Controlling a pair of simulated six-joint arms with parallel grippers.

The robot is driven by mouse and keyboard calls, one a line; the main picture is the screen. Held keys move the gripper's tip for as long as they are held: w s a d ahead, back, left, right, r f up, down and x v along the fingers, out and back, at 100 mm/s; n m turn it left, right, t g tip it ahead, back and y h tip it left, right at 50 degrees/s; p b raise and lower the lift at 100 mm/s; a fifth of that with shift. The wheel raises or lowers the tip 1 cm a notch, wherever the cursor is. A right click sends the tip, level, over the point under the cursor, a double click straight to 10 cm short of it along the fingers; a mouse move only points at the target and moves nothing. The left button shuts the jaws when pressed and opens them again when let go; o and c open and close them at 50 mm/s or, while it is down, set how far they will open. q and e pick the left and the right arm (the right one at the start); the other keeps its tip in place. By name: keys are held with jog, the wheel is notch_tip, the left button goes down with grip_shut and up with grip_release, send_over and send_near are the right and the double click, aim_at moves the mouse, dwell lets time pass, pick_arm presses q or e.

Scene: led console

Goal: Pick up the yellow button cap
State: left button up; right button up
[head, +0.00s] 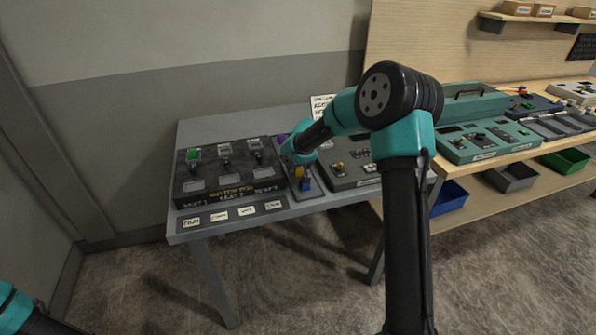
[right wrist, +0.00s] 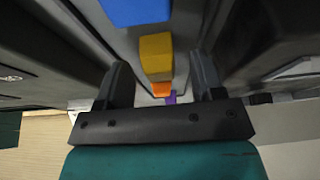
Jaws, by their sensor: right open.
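The yellow button cap (right wrist: 156,54) shows in the right wrist view between the two fingers of my right gripper (right wrist: 161,62), near the tips. The fingers are open, with a gap visible on both sides of the cap. In the head view a small part of the yellow cap (head: 299,171) shows just below my right gripper (head: 296,163), whose fingers are mostly hidden by my wrist. The cap is on the narrow tray (head: 313,193) beside the console. My left gripper is out of the head view; only part of my left arm shows at bottom left.
A blue cap (head: 305,185) lies in front of the yellow one. An orange cap (right wrist: 161,89) and a purple cap (right wrist: 171,98) lie behind it. The dark console (head: 188,188) with a green cap (head: 193,154) stands left; a grey panel (head: 345,182) stands right.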

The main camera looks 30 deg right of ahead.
jog(key=shift+c, duration=0.4)
jog(key=c, duration=0.9)
jog(key=shift+r, duration=0.15)
jog(key=shift+r, duration=1.75)
jog(key=s+a, duration=0.2)
jog(key=s, duration=0.2)
jog(key=s+a, duration=0.3)
jog(key=s, duration=0.2)
jog(key=s+a+r, duration=0.1)
jog(key=s+a, duration=0.2)
jog(key=s, duration=0.1)
jog(key=shift+s+a+r, duration=0.1)
jog(key=shift+s+a, duration=0.1)
jog(key=shift+s, duration=0.15)
